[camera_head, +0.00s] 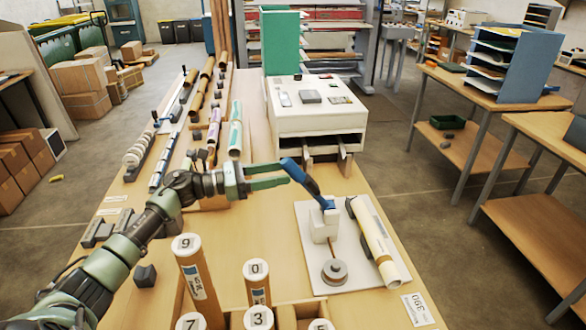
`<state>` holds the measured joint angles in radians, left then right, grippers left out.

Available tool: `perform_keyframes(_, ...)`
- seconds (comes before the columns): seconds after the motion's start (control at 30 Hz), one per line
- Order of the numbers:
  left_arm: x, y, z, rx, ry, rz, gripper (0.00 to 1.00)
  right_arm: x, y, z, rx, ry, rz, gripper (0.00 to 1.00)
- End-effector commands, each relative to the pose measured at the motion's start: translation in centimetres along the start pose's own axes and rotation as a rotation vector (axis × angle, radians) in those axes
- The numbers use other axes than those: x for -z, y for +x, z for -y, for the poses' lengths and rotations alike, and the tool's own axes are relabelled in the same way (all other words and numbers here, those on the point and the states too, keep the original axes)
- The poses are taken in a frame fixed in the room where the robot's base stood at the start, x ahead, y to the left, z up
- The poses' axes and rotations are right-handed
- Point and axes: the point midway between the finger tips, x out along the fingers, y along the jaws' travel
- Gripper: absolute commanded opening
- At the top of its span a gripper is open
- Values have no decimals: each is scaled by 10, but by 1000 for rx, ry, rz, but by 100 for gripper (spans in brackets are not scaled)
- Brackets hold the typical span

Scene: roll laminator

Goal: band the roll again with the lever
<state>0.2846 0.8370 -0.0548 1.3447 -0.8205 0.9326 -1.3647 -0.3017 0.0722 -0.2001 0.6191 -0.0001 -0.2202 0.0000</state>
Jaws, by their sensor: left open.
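A white base plate (309,217) lies on the wooden table and carries a small white block device (323,226) with a blue lever (304,178) tilted up and to the left. A cream roll (372,241) lies slanted on the plate, right of the lever device, with a dark strap or edge near its upper end. A round grey weight-like part (334,271) sits at the plate's front. My left gripper (284,176) is open, its fingers pointing right, with the tips at the lever's upper end. Whether they touch the lever cannot be told. My right gripper is not in view.
Numbered upright tubes (194,268) stand at the front of the table. A white laminator-like machine (316,118) with a green panel stands behind. Several rolls and tubes (214,124) lie along the table's left side. A printed card (417,309) lies front right.

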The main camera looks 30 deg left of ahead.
Motion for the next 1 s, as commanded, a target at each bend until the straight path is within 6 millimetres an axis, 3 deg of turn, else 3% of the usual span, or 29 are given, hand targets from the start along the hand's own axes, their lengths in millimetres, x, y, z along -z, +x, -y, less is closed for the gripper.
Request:
perform_keyframes(0.03, -7, 10, 1, 1, -3, 5, 52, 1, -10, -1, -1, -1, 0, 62)
perform_keyframes(0.3, -2, 42, 0, -1, -2, 1, 52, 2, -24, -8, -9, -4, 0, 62)
perform_keyframes(0.63, 0, 46, 0, 0, -1, 0, 52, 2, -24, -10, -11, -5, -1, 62)
perform_keyframes(0.8, 0, 46, 0, 0, -1, 0, 5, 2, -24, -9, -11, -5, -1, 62)
perform_keyframes(0.83, 0, 46, 0, 0, -1, 0, 0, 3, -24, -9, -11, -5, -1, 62)
perform_keyframes(1.0, 0, 45, 0, 0, -1, 0, 0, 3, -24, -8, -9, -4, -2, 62)
